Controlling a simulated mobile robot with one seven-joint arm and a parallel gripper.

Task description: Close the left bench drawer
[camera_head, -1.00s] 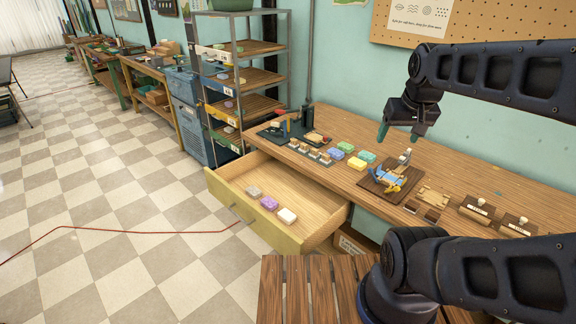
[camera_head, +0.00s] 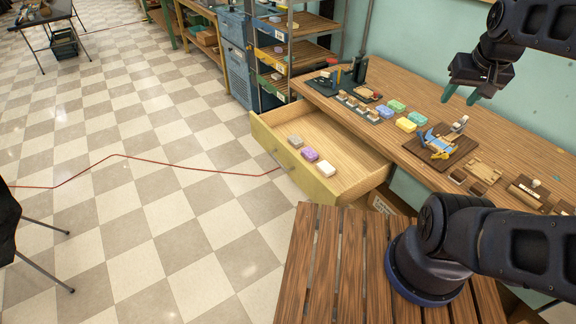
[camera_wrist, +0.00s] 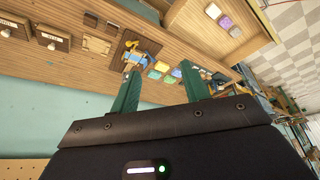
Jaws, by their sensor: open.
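The left bench drawer (camera_head: 365,159) is pulled far out from under the wooden bench. Its yellow front panel (camera_head: 291,158) faces the floor aisle, with a small handle on it. Inside lie a grey-beige soap (camera_head: 296,140), a purple soap (camera_head: 310,154) and a white soap (camera_head: 326,169) near the front. The drawer also shows at the top of the wrist view (camera_wrist: 203,37). My gripper (camera_head: 461,97) is open and empty, raised over the bench top and apart from the drawer. Its green fingers (camera_wrist: 160,90) stand wide apart in the wrist view.
The bench top (camera_head: 437,103) holds several soaps, a dark board (camera_head: 443,147) with a blue and yellow tool, and wooden stamps. A metal shelf rack (camera_head: 292,50) stands beyond the drawer. A red cord (camera_head: 200,169) crosses the tiled floor, which is otherwise open before the drawer.

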